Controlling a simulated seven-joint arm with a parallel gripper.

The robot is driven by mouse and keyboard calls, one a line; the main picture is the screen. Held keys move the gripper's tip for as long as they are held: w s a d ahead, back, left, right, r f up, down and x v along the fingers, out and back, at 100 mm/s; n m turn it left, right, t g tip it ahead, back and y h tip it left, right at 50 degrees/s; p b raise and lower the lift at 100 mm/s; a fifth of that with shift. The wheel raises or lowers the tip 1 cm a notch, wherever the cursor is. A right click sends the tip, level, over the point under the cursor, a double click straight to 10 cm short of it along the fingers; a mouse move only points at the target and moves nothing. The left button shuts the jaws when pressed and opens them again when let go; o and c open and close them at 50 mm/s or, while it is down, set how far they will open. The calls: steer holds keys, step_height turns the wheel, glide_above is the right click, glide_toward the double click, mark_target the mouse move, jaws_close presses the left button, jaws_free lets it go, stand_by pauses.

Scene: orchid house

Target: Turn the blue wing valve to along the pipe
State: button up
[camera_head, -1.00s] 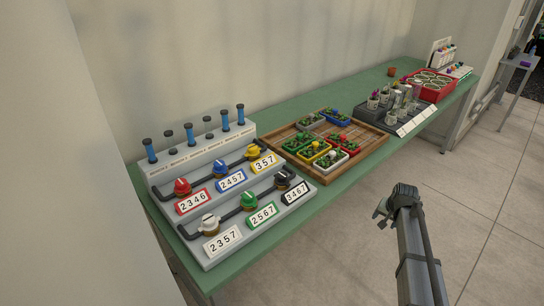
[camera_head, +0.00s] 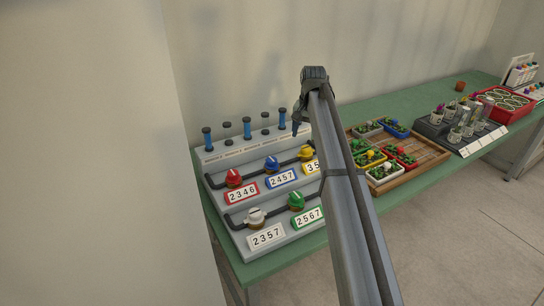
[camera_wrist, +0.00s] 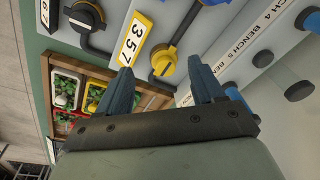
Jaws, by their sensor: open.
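The blue wing valve (camera_head: 271,163) sits on the upper dark pipe of the grey stepped panel (camera_head: 222,168), between the red and yellow valves, above the label 2457. Its wing is too small to tell its angle to the pipe. My gripper (camera_head: 298,128) is above the panel, up and right of the blue valve and apart from it. In the wrist view my gripper (camera_wrist: 160,72) is open and empty, its fingers either side of the yellow valve in the picture. The blue valve is not clearly seen there; a bit of blue shows at the top edge.
The red valve (camera_head: 233,178) and yellow valve (camera_head: 306,153) flank the blue one. The white valve (camera_head: 256,217) and green valve (camera_head: 296,201) are on the lower pipe. Upright blue tubes (camera_head: 247,128) line the panel's back. A wooden tray (camera_head: 421,163) stands right.

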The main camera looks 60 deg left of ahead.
step_height(320, 180, up, 4)
steer(key=n+h, duration=0.1)
glide_above(272, 159)
step_height(272, 159, down, 13)
steer(key=shift+f, duration=0.1)
steer(key=shift+c, duration=0.2)
steer(key=c, duration=1)
